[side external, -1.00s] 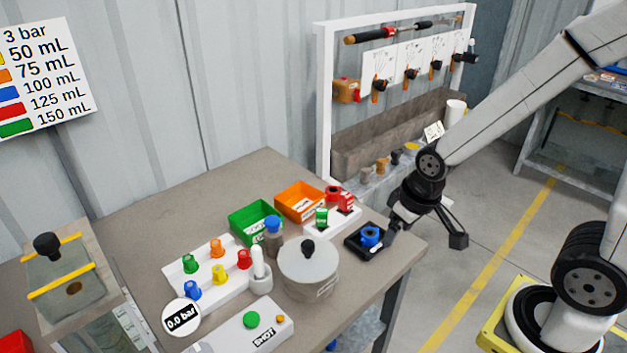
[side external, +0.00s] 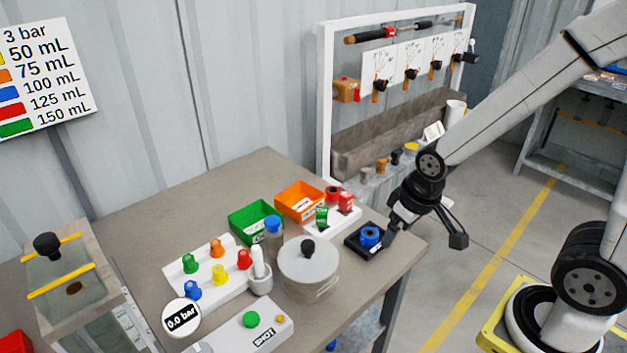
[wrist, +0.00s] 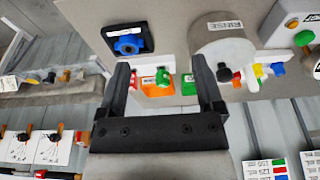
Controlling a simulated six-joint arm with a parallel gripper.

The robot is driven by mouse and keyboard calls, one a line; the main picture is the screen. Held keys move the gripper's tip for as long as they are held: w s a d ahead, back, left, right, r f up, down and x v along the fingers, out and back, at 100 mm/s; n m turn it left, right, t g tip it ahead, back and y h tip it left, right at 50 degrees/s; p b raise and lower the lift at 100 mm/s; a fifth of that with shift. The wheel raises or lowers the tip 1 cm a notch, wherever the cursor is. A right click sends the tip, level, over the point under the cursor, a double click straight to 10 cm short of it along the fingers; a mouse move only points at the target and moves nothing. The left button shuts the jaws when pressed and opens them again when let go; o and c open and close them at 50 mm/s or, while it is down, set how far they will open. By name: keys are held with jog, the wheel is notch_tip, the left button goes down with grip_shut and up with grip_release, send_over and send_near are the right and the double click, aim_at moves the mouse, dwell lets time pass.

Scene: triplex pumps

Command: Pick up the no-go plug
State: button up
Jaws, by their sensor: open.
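A small white stand (side external: 334,220) on the table holds a green labelled piece (side external: 322,216) and red pieces, one of them a red labelled piece (side external: 346,201). The no-go plug is probably a red piece here, but the labels are too small to read. My gripper (wrist: 162,70) is open and empty. In the side view my gripper (side external: 391,234) is at the table's right edge, beside the black tray, to the right of the stand.
A black tray (side external: 352,240) holds a blue ring-shaped part (side external: 370,236). A white rack of coloured knobs (side external: 178,268) lies further left.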

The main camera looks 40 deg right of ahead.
jog(key=n+g, duration=0.2)
jog(key=n, duration=1.5)
send_over(346, 194)
jog(key=s, duration=0.1)
jog(key=f, duration=0.4)
jog(key=shift+a, duration=0.4)
jog(key=shift+w+d+f+n+g, duration=0.25)
jog(key=shift+w+d+n+g, duration=0.1)
jog(key=shift+w+n, duration=0.15)
jog(key=shift+f, duration=0.1)
jog(key=shift+s+f, duration=0.1)
jog(key=shift+f, duration=1.1)
jog(key=shift+f, duration=0.15)
jog(key=shift+f, duration=2.45)
jog(key=shift+c, duration=0.2)
